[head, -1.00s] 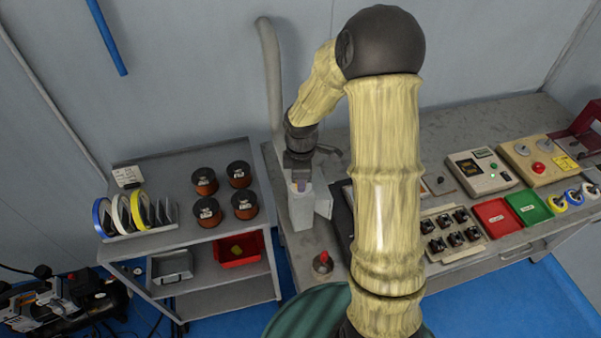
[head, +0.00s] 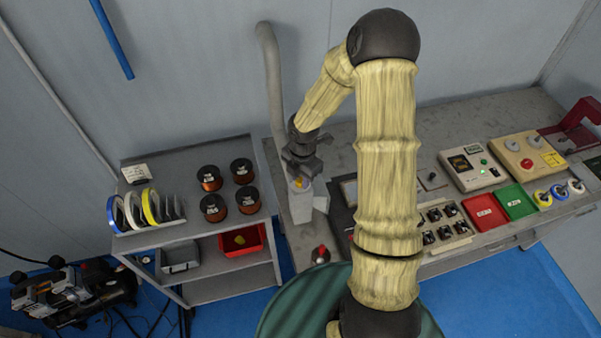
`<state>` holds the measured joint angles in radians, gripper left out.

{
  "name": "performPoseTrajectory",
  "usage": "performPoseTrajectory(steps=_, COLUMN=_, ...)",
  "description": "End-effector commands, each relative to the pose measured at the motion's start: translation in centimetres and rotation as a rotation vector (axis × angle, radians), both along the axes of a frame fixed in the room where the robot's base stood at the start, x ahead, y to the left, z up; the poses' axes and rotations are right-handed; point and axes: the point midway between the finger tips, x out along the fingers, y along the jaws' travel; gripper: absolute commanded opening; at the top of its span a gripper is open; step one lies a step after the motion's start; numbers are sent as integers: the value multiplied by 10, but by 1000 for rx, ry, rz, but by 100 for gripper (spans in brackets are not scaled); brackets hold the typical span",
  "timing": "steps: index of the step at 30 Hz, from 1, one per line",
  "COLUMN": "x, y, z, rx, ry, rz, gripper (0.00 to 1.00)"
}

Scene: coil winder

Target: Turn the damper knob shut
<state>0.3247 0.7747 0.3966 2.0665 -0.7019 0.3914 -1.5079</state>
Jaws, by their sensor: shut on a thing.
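A grey box-like housing (head: 301,207) stands at the left end of the bench, by the foot of a grey duct pipe. A small orange-yellow patch, apparently the damper knob (head: 300,183), shows at its top. My gripper (head: 299,178) points down over the housing and is shut on the knob. The fingers hide most of the knob, so its angle and any marks cannot be read.
The grey pipe (head: 275,90) rises close behind my gripper. A shelf cart (head: 192,226) with copper spools and tape rolls stands to the left. Red tray (head: 484,212), green tray (head: 515,201) and control boxes lie on the bench to the right.

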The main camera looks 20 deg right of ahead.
Motion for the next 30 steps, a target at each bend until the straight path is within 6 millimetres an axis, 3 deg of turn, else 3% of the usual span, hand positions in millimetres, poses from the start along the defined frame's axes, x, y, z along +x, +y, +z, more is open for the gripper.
performPoseTrajectory(steps=17, x=2, y=1, z=0, rx=0, ry=-5, rz=51, gripper=4)
performPoseTrajectory(steps=18, x=2, y=1, z=0, rx=0, ry=-5, rz=50, gripper=30)
performPoseTrajectory(steps=21, x=1, y=1, z=0, rx=0, ry=-4, rz=50, gripper=48)
performPoseTrajectory(steps=30, x=1, y=0, z=1, rx=-1, ry=-3, rz=48, gripper=48)
